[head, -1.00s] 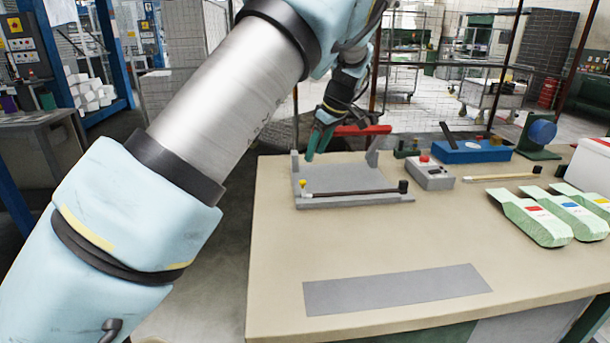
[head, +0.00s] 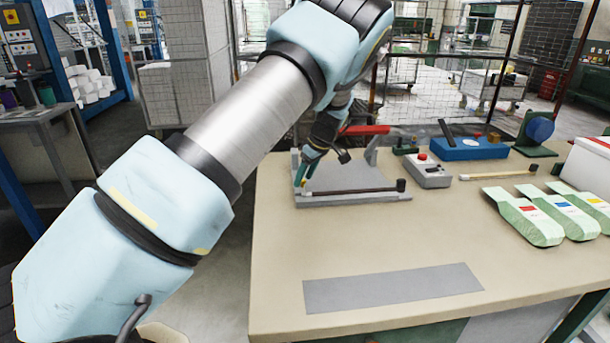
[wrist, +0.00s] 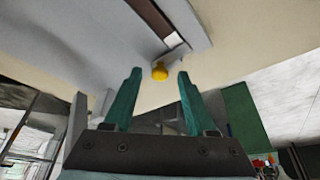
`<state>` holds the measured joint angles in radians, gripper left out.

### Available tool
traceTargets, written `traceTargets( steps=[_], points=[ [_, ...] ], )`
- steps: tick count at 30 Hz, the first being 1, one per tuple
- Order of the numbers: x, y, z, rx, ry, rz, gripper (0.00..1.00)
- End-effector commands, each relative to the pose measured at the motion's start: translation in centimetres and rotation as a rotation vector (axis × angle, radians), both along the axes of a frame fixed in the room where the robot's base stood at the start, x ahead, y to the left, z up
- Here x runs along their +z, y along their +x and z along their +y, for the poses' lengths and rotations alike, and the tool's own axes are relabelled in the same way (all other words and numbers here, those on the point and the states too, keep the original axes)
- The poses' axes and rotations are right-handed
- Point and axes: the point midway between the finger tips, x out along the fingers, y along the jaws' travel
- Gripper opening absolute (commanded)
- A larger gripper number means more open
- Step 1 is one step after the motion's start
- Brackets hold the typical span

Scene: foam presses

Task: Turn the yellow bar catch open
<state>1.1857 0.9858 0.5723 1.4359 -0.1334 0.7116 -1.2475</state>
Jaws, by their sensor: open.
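The yellow catch knob (wrist: 160,71) shows in the wrist view between and just beyond my fingertips, at the end of a small grey piece. In the head view my fingers hide most of it. A dark bar (head: 355,191) lies along the front of the grey press plate (head: 350,175), with a black block at its right end; its near end also shows in the wrist view (wrist: 150,12). My gripper (head: 301,180) is open, its green fingers pointing down at the plate's left front corner. I cannot tell whether a finger touches the knob.
A grey box with a red button (head: 427,170), a blue device (head: 468,149) and several green foam pieces (head: 525,215) are to the right. A flat grey strip (head: 390,288) lies in front; the bench between is clear.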

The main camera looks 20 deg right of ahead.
Motion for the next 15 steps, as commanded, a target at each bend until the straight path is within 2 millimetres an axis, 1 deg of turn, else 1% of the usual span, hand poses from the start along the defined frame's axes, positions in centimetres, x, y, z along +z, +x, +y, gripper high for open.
traceTargets(
  steps=[1,2,15],
  points=[
    [0.01,-0.01,-0.01,0.0,0.0,0.0,0.57],
    [0.01,-0.01,-0.01,0.0,0.0,0.0,0.54],
    [0.04,-0.01,-0.01,0.0,0.0,0.0,0.05]
  ],
)
